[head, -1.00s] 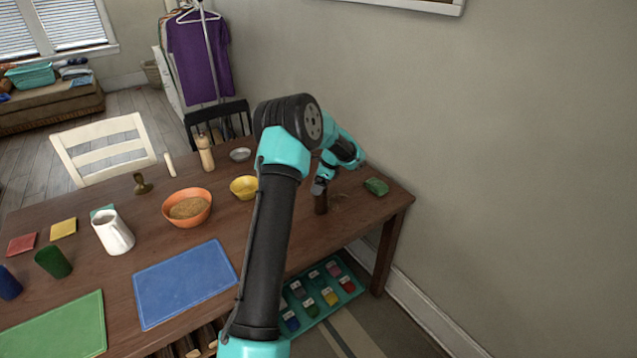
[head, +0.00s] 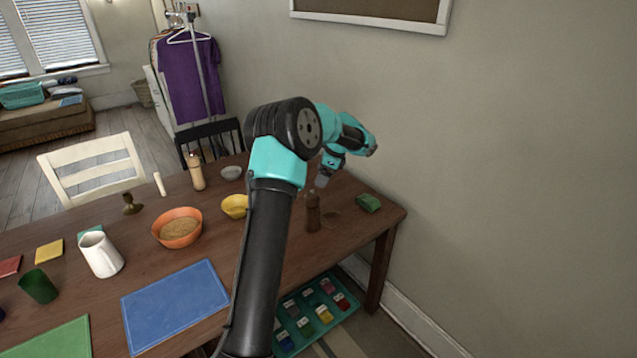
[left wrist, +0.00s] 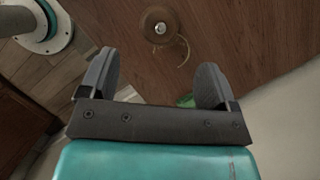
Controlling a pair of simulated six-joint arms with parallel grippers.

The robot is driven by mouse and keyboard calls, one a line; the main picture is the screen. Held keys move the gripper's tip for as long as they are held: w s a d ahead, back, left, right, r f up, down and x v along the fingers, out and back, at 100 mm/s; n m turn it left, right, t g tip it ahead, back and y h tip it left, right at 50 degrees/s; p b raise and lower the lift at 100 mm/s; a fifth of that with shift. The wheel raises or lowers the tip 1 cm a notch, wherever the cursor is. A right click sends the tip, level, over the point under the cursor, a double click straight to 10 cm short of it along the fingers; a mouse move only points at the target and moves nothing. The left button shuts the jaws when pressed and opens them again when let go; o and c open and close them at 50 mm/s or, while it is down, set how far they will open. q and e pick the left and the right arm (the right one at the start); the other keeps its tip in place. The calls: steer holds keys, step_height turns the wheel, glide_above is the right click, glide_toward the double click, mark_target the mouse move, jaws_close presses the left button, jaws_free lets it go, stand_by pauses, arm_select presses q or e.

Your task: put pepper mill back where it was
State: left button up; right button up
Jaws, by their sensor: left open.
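The pepper mill (head: 313,213) is dark brown wood and stands upright on the right part of the wooden table. In the left wrist view its round top with a metal knob (left wrist: 160,28) shows from above, beyond the fingertips. My left gripper (head: 322,181) is open and empty above the mill, apart from it. Its two grey fingers (left wrist: 162,75) are spread wide in the left wrist view. A faint ring-shaped mark (head: 333,212) lies on the table just right of the mill. My right gripper is not in view.
A green sponge-like block (head: 368,203) lies right of the mill near the table's right end. A yellow bowl (head: 234,206), an orange bowl (head: 177,229) and a lighter wooden mill (head: 196,172) stand to the left. A wall bounds the right.

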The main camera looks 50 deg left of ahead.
arm_select(q)
steer(key=shift+r, duration=0.1)
stand_by(0.6)
steer(key=s+d+f+n+t+h, duration=0.1)
steer(key=s+d+f+n+h, duration=0.15)
steer(key=d+f, duration=0.9)
steer(key=s+d+f+n+t+h, duration=0.1)
steer(key=d+f+h, duration=0.2)
steer(key=d+f, duration=0.85)
steer(key=s+d+f+n+h, duration=0.1)
steer(key=s+d+f+n, duration=0.3)
steer(key=s+d, duration=0.4)
steer(key=s+d+f+n+t, duration=0.1)
steer(key=s+d+f+n, duration=0.3)
steer(key=s+d, duration=0.4)
steer(key=s, duration=0.4)
steer(key=shift+s+d+t+h, duration=0.2)
steer(key=shift+d+t+h, duration=0.05)
steer(key=shift+t+h, duration=0.1)
